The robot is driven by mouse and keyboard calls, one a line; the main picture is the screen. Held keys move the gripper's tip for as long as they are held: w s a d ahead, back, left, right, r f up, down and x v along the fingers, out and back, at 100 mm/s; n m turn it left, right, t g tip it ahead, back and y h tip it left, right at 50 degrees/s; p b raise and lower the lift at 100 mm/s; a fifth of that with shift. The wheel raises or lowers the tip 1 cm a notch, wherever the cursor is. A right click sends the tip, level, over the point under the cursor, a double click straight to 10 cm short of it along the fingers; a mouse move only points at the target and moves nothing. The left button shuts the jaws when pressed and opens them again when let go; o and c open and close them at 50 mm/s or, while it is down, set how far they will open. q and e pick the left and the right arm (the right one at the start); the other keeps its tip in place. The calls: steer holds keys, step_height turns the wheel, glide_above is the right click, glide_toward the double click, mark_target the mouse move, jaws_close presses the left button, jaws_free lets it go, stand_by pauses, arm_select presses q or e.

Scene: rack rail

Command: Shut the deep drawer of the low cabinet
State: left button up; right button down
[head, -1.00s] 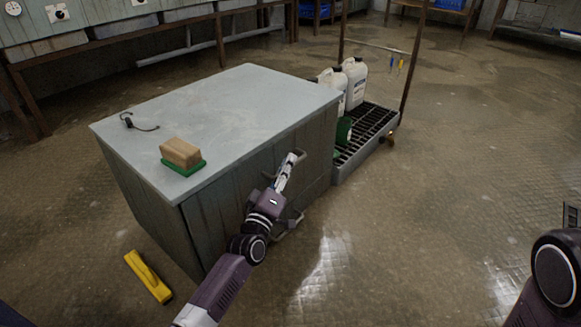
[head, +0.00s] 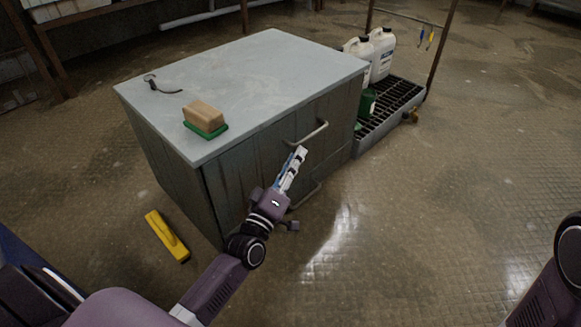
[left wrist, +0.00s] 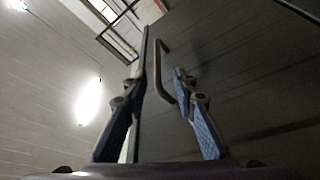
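The low grey cabinet (head: 245,85) stands with its drawer front facing right and toward me. An upper bar handle (head: 308,132) and a lower handle (head: 308,195) show on it. The front looks nearly flush; I cannot tell how far the deep drawer is out. My left gripper (head: 297,157) is in front of this face, just below the upper handle and above the lower one. In the left wrist view its fingers (left wrist: 158,100) are apart with nothing held, and a bar handle (left wrist: 161,72) shows beyond them. Contact cannot be told. My right gripper is out of view.
A tan-and-green brush (head: 205,117) and a small dark-corded item (head: 162,84) lie on the cabinet top. A yellow tool (head: 167,236) lies on the floor. A grated tray (head: 392,112) with white jugs (head: 380,52) stands behind. Floor to the right is clear.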

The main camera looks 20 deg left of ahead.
arm_select(q)
steer(key=shift+v, duration=1.4)
